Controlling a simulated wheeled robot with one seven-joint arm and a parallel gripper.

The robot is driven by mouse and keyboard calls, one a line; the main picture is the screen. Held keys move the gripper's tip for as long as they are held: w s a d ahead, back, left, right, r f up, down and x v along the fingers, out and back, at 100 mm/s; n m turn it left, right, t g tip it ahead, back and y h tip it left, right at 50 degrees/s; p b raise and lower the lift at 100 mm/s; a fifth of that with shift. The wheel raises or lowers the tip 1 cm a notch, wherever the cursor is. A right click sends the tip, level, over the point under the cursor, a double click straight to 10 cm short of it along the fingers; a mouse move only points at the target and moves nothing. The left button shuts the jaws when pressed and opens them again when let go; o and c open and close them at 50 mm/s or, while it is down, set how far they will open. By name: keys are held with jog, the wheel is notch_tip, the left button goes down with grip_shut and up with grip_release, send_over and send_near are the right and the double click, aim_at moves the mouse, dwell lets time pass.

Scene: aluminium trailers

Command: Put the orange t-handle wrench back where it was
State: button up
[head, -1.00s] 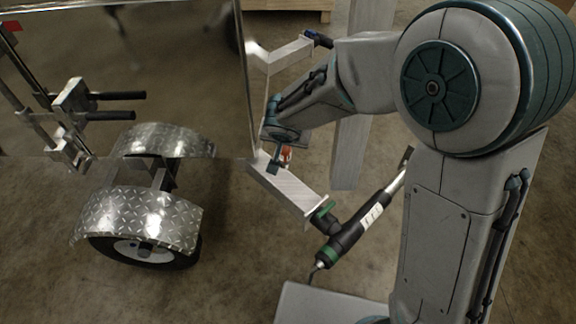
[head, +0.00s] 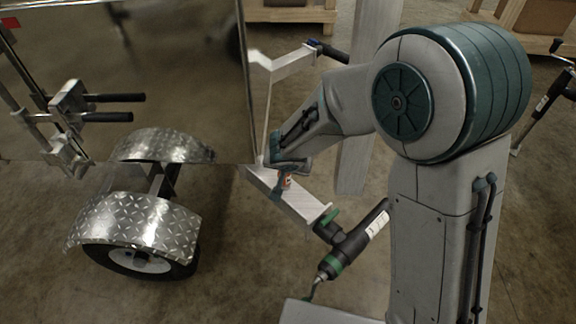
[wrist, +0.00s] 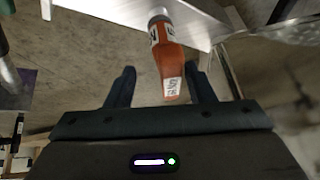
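The orange t-handle wrench (wrist: 167,62) shows in the wrist view as an orange piece with white labels and a grey end. Its grey end is at a pale metal surface, and its lower end lies between my fingers. My gripper (wrist: 161,70) is open, with a gap on both sides of the orange piece. In the head view my gripper (head: 278,188) is low over a pale metal beam (head: 305,205). A small orange part of the wrench (head: 286,180) shows beside the fingers. I cannot tell what supports it; its crossbar cannot be made out.
A shiny trailer wall (head: 150,70) rises to the left of my gripper. Diamond-plate fenders (head: 135,220) and a wheel stand below it. A pale post (head: 357,150) stands behind.

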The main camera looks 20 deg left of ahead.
jog(key=p+v, duration=0.4)
jog(key=v, duration=0.8)
dwell(0.5)
